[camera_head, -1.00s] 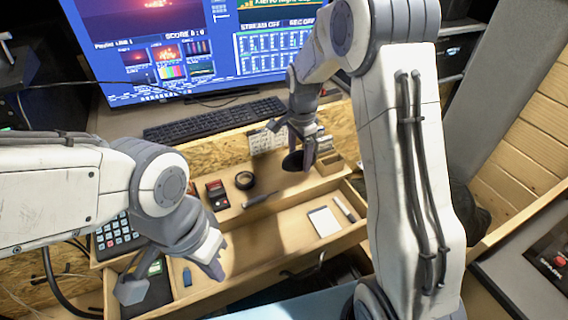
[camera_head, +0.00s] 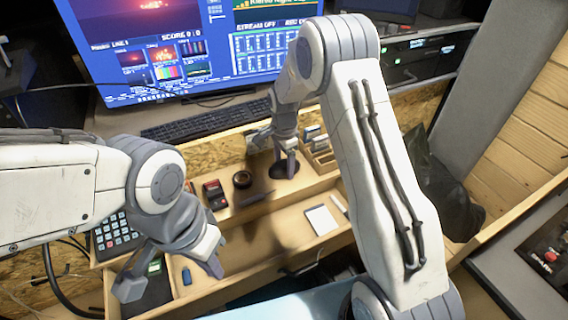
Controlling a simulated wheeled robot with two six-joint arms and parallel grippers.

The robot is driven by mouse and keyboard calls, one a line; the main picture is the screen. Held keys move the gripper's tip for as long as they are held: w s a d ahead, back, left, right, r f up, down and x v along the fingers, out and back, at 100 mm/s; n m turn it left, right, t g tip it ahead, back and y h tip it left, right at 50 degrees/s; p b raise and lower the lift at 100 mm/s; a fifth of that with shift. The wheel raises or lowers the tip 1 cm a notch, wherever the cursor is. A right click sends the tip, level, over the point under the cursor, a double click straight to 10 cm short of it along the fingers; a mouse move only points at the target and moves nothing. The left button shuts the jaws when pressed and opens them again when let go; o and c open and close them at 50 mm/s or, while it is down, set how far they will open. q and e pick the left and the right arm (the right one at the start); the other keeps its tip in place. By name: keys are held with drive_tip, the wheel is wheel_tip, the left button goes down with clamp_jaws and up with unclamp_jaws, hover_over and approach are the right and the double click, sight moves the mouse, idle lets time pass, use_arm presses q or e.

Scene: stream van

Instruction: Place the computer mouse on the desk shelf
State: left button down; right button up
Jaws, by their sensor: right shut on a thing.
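My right gripper (camera_head: 286,160) reaches down over the wooden desk shelf (camera_head: 290,194) in front of the keyboard. It is shut on a dark, rounded thing that looks like the computer mouse (camera_head: 283,171). The fingers partly hide it, and I cannot tell whether it touches the shelf. My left gripper (camera_head: 172,277) is open and empty over the left part of the open drawer, beside the calculator.
A roll of black tape (camera_head: 243,179), a red-and-black device (camera_head: 215,194) and a dark long tool (camera_head: 253,197) lie on the shelf left of the mouse. Card boxes (camera_head: 319,147) stand to its right. The drawer below holds a notepad (camera_head: 321,219). A keyboard (camera_head: 207,122) lies behind.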

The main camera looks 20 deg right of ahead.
sight(284, 163)
drive_tip(key=o, duration=1.3)
drive_tip(key=shift+f, duration=0.1)
wheel_tip(284, 163, up, 12)
drive_tip(key=s+a+r+n, duration=0.3)
drive_tip(key=s+a+n, duration=0.1)
drive_tip(key=s+a, duration=0.2)
drive_tip(key=s+a+n, duration=0.1)
drive_tip(key=s+n, duration=0.5)
drive_tip(key=s, duration=0.3)
drive_tip(key=s+a+r+n, duration=0.1)
drive_tip(key=s+a+n, duration=0.1)
drive_tip(key=s+n, duration=0.4)
drive_tip(key=s+a+n+y, duration=0.1)
drive_tip(key=s+n, duration=0.5)
drive_tip(key=s, duration=0.6)
drive_tip(key=shift+s+a+r, duration=0.15)
drive_tip(key=shift+s+a, duration=0.2)
drive_tip(key=shift+a, duration=0.2)
